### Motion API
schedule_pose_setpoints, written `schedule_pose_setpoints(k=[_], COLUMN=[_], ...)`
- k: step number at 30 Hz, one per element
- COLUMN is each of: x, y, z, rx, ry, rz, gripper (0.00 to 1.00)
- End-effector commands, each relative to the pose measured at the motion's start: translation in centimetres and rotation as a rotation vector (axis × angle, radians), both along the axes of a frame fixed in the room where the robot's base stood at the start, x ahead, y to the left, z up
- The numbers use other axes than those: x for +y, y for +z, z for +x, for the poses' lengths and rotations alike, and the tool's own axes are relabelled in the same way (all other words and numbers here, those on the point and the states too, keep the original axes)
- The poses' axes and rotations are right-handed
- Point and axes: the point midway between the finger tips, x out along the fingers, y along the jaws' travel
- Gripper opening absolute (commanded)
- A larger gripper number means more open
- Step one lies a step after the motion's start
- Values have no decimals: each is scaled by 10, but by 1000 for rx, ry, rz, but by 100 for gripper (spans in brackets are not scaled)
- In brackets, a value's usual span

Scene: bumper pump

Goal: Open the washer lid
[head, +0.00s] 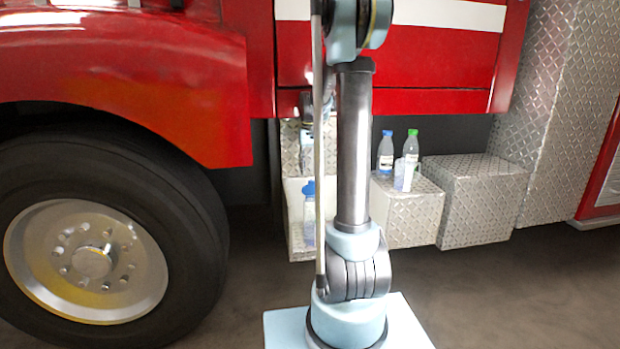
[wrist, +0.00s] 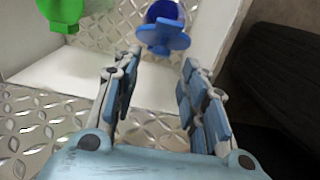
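A blue lid (wrist: 165,38) with a wide tab and a rounded part behind it shows at the top middle of the wrist view. It lies ahead of my gripper (wrist: 160,60), roughly in line with the gap between the fingers. My gripper is open and empty, and its fingers appear apart from the lid. I cannot tell whether the lid is open or shut. In the head view a blue cap (head: 309,187) on a clear container stands by the white-walled box, partly hidden by my arm. My gripper (head: 307,168) hangs above it, also partly hidden.
A green cap (wrist: 62,12) is at the upper left of the wrist view, beside white walls and diamond plate. In the head view, bottles with blue (head: 387,134) and green (head: 413,132) caps stand on a metal step (head: 415,215). A large tire (head: 195,235) is at left.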

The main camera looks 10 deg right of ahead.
Motion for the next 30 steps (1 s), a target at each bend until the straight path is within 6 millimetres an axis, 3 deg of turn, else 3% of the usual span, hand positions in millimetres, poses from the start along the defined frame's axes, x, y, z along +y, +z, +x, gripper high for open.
schedule_pose_setpoints(k=[6, 12, 25, 30], x=[0, 0, 0, 0], y=[39, 63, 72, 73], z=[0, 1, 1, -3], rx=[0, 0, 0, -1], ry=[0, 0, 0, 0], rz=[0, 0, 0, 0], gripper=[39, 39, 39, 3])
